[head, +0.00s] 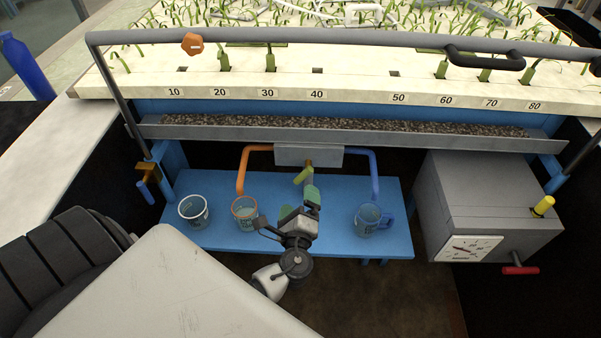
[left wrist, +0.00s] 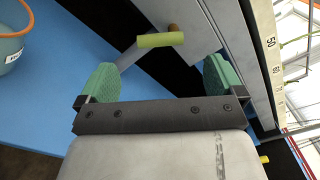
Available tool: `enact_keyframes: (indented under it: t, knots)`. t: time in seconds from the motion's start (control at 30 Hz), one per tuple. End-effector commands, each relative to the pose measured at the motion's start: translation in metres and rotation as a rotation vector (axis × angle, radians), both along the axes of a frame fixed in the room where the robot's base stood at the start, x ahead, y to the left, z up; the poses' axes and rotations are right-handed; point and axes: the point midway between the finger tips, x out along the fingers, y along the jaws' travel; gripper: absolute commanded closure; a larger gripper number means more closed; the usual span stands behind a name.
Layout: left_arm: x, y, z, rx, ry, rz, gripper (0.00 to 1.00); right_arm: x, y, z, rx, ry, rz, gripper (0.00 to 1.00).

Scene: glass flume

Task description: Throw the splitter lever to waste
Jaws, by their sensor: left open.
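The splitter is a grey box (head: 309,155) under the gravel trough, with an orange pipe (head: 241,170) going left and a blue pipe (head: 375,172) going right. Its lever has a yellow-green handle (head: 303,176) below the box, slanting down to the left; the handle also shows in the left wrist view (left wrist: 160,40). My left gripper (head: 303,202) is open with green finger pads, just in front of and below the handle. In the left wrist view the handle lies beyond the gap between my fingertips (left wrist: 162,82), with no clear contact. My right gripper is out of view.
A grey box with a dial (head: 470,248) stands right. A rail (head: 350,37) crosses above the trough (head: 350,130).

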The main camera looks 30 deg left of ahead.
Motion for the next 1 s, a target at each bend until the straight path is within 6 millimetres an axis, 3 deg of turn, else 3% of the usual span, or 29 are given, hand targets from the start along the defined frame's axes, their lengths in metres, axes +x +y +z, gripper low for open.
enact_keyframes:
  t: [0.3,0.5,0.9,1.0]
  knots:
    - [0.052,0.033,0.003,-0.003,-0.003,0.004,0.03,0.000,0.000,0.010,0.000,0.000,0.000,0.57]
    - [0.074,0.046,0.001,-0.005,-0.001,0.003,0.03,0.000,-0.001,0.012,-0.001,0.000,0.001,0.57]
    - [0.080,0.050,0.001,-0.007,-0.002,0.004,0.03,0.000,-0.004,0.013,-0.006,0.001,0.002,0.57]
    - [0.080,0.050,0.001,-0.007,-0.002,0.004,0.17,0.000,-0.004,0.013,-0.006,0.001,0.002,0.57]
